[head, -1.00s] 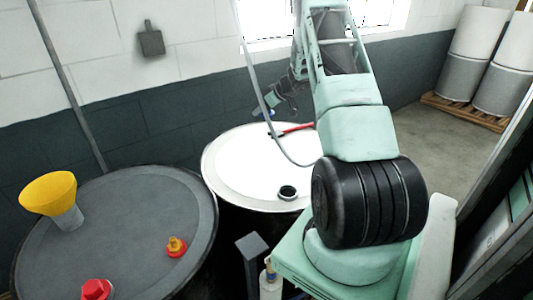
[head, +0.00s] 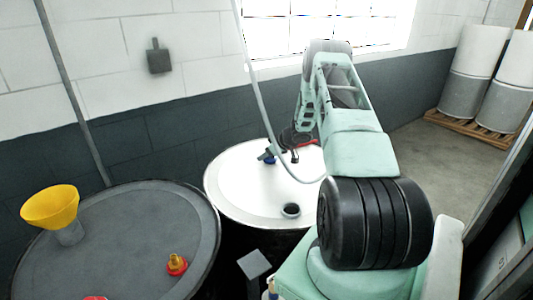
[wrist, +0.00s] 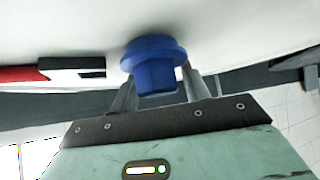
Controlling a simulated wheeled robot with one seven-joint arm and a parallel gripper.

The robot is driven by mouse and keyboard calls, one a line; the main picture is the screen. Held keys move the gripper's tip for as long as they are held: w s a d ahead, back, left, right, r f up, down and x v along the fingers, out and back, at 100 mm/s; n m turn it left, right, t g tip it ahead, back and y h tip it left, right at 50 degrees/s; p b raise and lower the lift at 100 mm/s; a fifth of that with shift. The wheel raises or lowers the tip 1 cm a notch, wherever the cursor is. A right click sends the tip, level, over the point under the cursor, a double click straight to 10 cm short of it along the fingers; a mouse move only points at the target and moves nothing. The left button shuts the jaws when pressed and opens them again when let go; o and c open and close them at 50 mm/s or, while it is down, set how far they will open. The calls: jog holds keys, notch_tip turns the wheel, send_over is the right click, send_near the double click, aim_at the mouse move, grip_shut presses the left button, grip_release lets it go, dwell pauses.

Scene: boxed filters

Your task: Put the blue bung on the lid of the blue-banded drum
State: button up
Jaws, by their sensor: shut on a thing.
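The blue bung (wrist: 153,62) is between the fingers of my gripper (wrist: 160,82), which is shut on it. In the wrist view its wide flange faces the white lid (wrist: 70,25), very close to it; I cannot tell whether they touch. In the head view the bung (head: 270,158) is a small blue spot over the far part of the white drum lid (head: 240,190), with my gripper (head: 272,152) beside it. A dark ring-shaped opening (head: 290,210) is near the lid's front edge. No blue band shows on this drum's dark side.
A red-handled tool (wrist: 20,74) lies on the lid near the bung, partly behind my arm in the head view. A grey drum (head: 130,225) at left carries a yellow funnel (head: 50,208) and a red-and-yellow fitting (head: 177,264). A wall stands behind the drums.

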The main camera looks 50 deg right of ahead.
jog(key=shift+f, duration=0.3)
jog(key=o, duration=1.1)
jog(key=shift+c, duration=0.2)
